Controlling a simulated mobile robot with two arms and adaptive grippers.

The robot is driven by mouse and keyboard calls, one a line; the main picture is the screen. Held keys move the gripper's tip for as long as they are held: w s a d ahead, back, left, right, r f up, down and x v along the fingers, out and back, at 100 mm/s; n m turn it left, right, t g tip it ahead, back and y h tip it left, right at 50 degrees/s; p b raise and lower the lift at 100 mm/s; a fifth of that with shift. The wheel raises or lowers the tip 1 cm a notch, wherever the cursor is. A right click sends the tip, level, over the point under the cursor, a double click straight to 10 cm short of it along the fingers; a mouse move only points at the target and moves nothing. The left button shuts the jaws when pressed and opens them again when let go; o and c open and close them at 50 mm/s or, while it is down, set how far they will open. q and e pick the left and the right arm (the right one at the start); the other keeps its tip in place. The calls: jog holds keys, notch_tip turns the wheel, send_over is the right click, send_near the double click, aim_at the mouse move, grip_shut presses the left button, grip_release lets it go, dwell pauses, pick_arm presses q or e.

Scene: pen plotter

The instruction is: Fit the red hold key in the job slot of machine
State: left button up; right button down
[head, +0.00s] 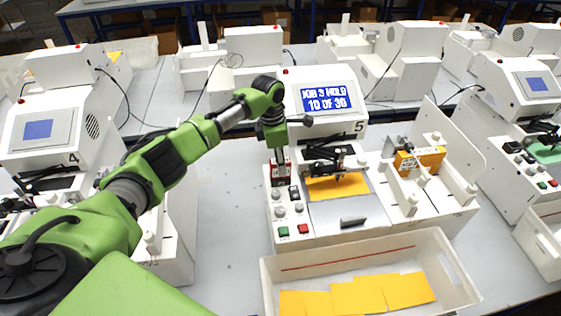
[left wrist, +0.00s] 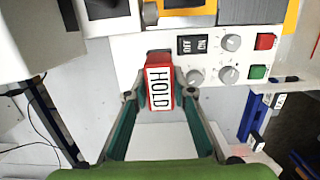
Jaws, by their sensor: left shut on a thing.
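The red hold key (head: 277,178) is at the left edge of the control panel of machine 5 (head: 345,127). In the left wrist view the key (left wrist: 159,84) shows a white label reading HOLD. My left gripper (head: 280,160) points down at the panel and is shut on the key; its fingertips (left wrist: 159,95) are on either side of it. The key's far end meets the panel edge, beside the switch and knobs. The job slot is hidden behind the key, and I cannot tell how deep the key sits. My right gripper is not in view.
Machine 5's screen (head: 327,98) reads JOB 3 HOLD, 10 OF 30. Knobs and green and red buttons (head: 303,229) are close by the key. A white tray (head: 450,262) with orange cards stands in front. Machine 4 (head: 60,120) is at left, with bare table between.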

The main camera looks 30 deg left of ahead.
pick_arm(q)
jog(key=o, duration=1.1)
jog(key=shift+f, duration=0.1)
jog(key=r, duration=0.8)
jog(key=a+r, duration=0.1)
jog(key=r, duration=0.3)
jog(key=shift+s+a, duration=0.1)
jog(key=shift+s, duration=0.3)
jog(key=shift+f, duration=0.1)
